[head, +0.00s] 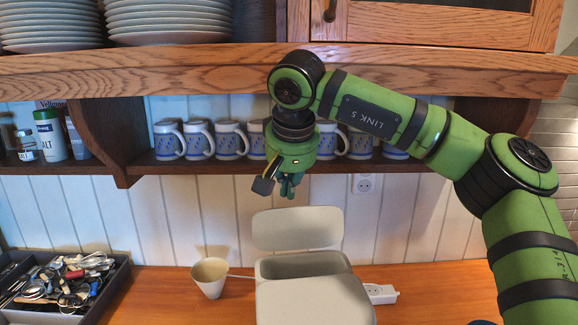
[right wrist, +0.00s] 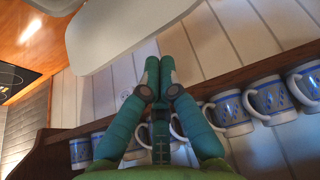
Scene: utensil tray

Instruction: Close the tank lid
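The tank is a light grey box (head: 315,302) on the wooden counter, low in the middle of the head view. Its lid (head: 298,228) stands raised behind the opening, leaning near the back wall. In the right wrist view the pale lid (right wrist: 112,32) fills the upper left. My right gripper (head: 288,190) hangs above the lid in the head view, apart from it. In the right wrist view its fingertips (right wrist: 160,66) are together with nothing between them. My left gripper is not in view.
A white cup (head: 210,276) stands left of the tank, and a white power strip (head: 382,293) lies right of it. A dark utensil tray (head: 112,288) is at far left. A wooden shelf (head: 190,165) with several blue-white mugs is behind my gripper.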

